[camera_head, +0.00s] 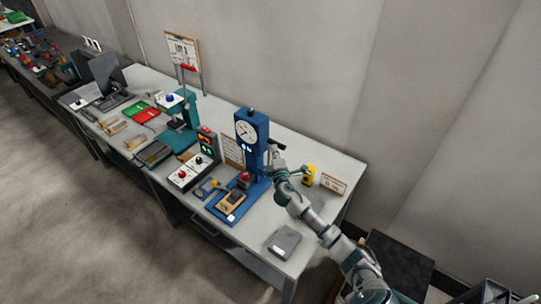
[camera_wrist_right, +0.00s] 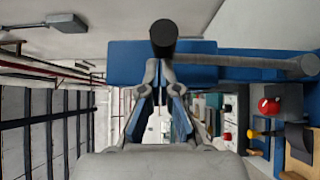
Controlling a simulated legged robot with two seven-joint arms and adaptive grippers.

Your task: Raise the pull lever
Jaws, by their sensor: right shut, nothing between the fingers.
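The blue press (camera_head: 251,140) with a round dial stands near the right end of the workbench. Its pull lever (camera_head: 277,146) sticks out at its right side with a dark end. In the right wrist view, the lever is a grey bar (camera_wrist_right: 240,61) with a black round knob (camera_wrist_right: 163,35) against the blue press. My right gripper (camera_head: 277,163) is at the press, close to the lever. In the wrist view, its fingers (camera_wrist_right: 160,72) are shut and empty, just below the knob in the picture. I cannot tell whether they touch it. My left gripper is out of view.
A red button (camera_head: 243,178) sits at the press's front. A control box (camera_head: 188,172) stands to its left. A yellow object (camera_head: 309,174) and a small sign (camera_head: 333,184) stand to the right. A grey block (camera_head: 284,242) lies near the bench's front right corner.

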